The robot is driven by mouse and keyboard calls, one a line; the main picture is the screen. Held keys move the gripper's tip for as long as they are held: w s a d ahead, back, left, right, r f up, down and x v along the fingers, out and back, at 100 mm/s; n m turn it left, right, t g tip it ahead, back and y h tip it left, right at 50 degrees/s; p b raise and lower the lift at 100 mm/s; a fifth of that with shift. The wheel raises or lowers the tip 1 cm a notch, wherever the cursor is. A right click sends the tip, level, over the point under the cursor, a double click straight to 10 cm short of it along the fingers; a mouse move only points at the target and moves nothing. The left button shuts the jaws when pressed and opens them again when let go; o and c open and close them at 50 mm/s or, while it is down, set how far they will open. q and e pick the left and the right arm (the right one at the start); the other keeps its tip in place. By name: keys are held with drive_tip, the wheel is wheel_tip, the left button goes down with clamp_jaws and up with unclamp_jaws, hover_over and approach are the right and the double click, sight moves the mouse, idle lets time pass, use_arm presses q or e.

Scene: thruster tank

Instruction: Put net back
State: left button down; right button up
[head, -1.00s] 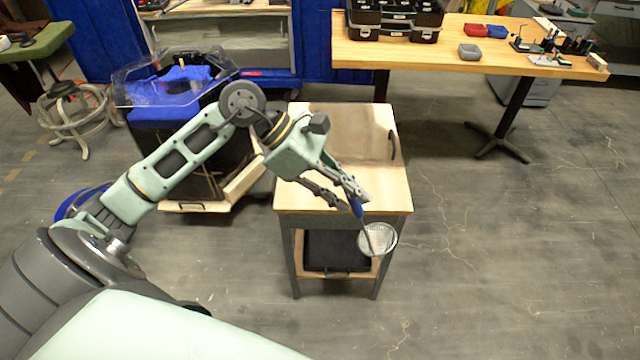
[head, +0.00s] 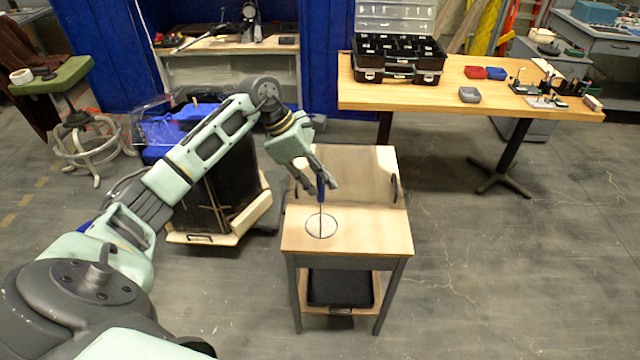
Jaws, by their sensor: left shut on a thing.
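The net (head: 321,226) has a round pale hoop, a thin shaft and a blue handle. My left gripper (head: 327,185) is shut on the blue handle, with the hoop hanging below it. The hoop shows over the front part of the small wooden-topped cart (head: 375,235); I cannot tell whether it touches the top. My right gripper is not in view.
The cart has a raised back panel, a dark handle at its right and a black bin (head: 340,288) below. A blue-lined tank (head: 165,130) stands behind my left arm. A long wooden table (head: 400,98) holds a black toolbox (head: 398,52). Floor at right is clear.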

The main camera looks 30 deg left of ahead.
use_arm(q)
drive_tip(key=shift+w+a+f+p, duration=0.3)
drive_tip(key=shift+w+f, duration=0.15)
drive_tip(key=shift+f, duration=0.15)
drive_tip(key=shift+w+a+f+p, duration=0.2)
drive_tip(key=shift+w+f+p, duration=0.1)
drive_tip(key=shift+w+f, duration=0.2)
wheel_tip(320, 180, down, 2)
drive_tip(key=shift+s+f+p, duration=0.1)
drive_tip(key=shift+f+p, duration=0.1)
drive_tip(key=shift+p, duration=0.4)
drive_tip(key=shift+f, duration=0.3)
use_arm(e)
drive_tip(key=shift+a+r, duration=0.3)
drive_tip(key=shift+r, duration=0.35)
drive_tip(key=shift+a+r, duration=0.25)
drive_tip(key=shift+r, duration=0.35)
use_arm(q)
drive_tip(key=c, duration=1.7)
unclamp_jaws()
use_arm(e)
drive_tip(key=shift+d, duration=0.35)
